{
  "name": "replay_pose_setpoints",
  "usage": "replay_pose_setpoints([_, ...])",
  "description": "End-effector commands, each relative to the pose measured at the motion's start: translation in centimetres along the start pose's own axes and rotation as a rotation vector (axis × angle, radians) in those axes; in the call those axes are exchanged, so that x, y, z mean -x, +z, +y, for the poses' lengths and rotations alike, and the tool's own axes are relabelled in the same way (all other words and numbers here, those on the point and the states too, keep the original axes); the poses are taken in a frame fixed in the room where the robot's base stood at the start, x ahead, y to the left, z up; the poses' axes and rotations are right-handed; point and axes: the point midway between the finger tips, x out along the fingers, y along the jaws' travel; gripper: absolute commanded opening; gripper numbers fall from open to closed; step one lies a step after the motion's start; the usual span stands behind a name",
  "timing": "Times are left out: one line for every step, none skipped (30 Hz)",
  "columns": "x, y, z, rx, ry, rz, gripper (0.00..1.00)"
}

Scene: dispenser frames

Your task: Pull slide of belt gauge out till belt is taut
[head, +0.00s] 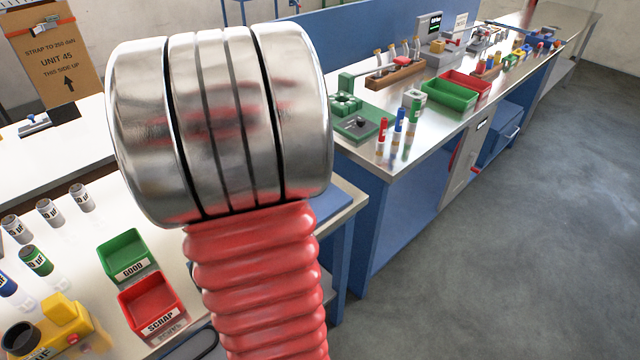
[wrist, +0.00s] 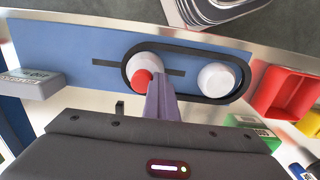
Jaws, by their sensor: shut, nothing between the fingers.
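The belt gauge is a blue board (wrist: 65,50) with a dark slot, seen in the wrist view. A black belt (wrist: 190,48) loops around two white pulleys. The left pulley (wrist: 143,62) sits on the slot and has a red knob (wrist: 142,80) at its front; the right pulley (wrist: 218,78) is plain. I cannot tell how tight the belt is. My gripper (wrist: 160,88) is shut and empty, its fingers just right of the red knob, overlapping the left pulley in the picture; contact is unclear.
In the wrist view a red bin (wrist: 283,92) stands right of the board and a grey labelled block (wrist: 32,84) left. In the head view, a green GOOD bin (head: 124,255), a red SCRAP bin (head: 152,303) and several cans stand on the near bench. Grey floor lies right.

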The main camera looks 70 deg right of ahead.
Motion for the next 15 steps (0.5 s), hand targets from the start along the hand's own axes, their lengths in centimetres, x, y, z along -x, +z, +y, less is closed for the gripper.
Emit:
replay_pose_setpoints([-0.03, 0.02, 0.14, 0.000, 0.000, -0.001, 0.00])
replay_pose_setpoints([-0.03, 0.02, 0.19, 0.000, 0.000, -0.001, 0.00])
replay_pose_setpoints([-0.03, 0.02, 0.26, 0.000, 0.000, -0.001, 0.00])
replay_pose_setpoints([-0.03, 0.02, 0.31, 0.000, 0.000, -0.001, 0.00])
replay_pose_setpoints([-0.03, 0.02, 0.36, 0.000, 0.000, -0.001, 0.00])
replay_pose_setpoints([-0.03, 0.01, 0.43, 0.000, 0.000, -0.001, 0.00])
replay_pose_setpoints([-0.03, 0.01, 0.48, 0.000, 0.000, -0.001, 0.00])
replay_pose_setpoints([-0.03, 0.01, 0.53, 0.000, 0.000, -0.001, 0.00])
replay_pose_setpoints([-0.03, 0.00, 0.60, 0.000, 0.000, -0.001, 0.00])
replay_pose_setpoints([-0.03, 0.00, 0.65, 0.000, 0.001, -0.001, 0.00])
replay_pose_setpoints([-0.03, 0.00, 0.70, 0.000, 0.001, -0.001, 0.00])
replay_pose_setpoints([-0.03, 0.00, 0.77, 0.000, 0.001, -0.001, 0.00])
replay_pose_setpoints([-0.03, -0.01, 0.83, 0.000, 0.001, 0.000, 0.00])
replay_pose_setpoints([-0.03, -0.01, 0.88, 0.000, 0.001, 0.000, 0.00])
replay_pose_setpoints([-0.03, -0.01, 0.95, 0.000, 0.001, 0.000, 0.00])
